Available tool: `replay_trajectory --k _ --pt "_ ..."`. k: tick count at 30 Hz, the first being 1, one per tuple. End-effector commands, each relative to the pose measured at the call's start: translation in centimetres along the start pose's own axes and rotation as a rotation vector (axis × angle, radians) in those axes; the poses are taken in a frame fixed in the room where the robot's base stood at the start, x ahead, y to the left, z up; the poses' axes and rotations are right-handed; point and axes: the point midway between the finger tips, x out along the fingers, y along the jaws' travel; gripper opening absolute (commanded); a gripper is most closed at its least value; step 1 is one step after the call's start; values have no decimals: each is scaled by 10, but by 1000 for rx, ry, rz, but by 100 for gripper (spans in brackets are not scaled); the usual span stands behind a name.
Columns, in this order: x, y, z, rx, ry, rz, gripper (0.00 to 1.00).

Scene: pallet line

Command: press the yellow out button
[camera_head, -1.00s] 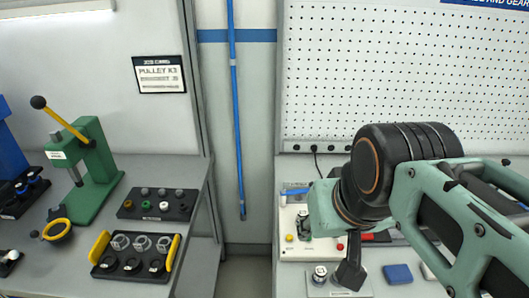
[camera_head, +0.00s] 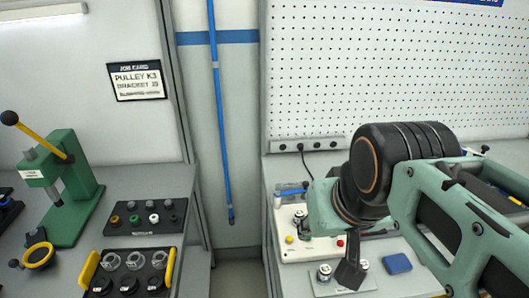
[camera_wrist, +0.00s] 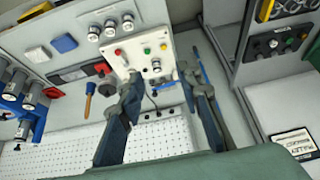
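A white control box (camera_head: 312,250) stands on the right bench. Its yellow button (camera_head: 289,239) is at the left and a red button (camera_head: 340,242) at the right; my arm covers part of the box. In the wrist view, turned upside down, the box (camera_wrist: 138,68) shows the yellow button (camera_wrist: 164,47), a green one (camera_wrist: 147,51) and a red one (camera_wrist: 118,52). No finger visibly touches the yellow button.
Beside the box lie a plate with silver knobs (camera_head: 325,274) and a blue block (camera_head: 397,263). A pegboard (camera_head: 350,70) stands behind. A gap with a blue pole (camera_head: 221,130) separates the left bench, which carries a green press (camera_head: 72,190) and dark trays (camera_head: 146,217).

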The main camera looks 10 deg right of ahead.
Motion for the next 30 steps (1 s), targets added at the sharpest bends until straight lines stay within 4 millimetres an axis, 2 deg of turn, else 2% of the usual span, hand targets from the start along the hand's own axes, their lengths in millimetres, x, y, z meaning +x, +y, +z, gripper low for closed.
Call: replay_trajectory --k 1,8,30 --pt "0 0 0 0 0 0 24" --pt "0 0 0 0 0 0 0" --pt "0 0 0 0 0 0 0"
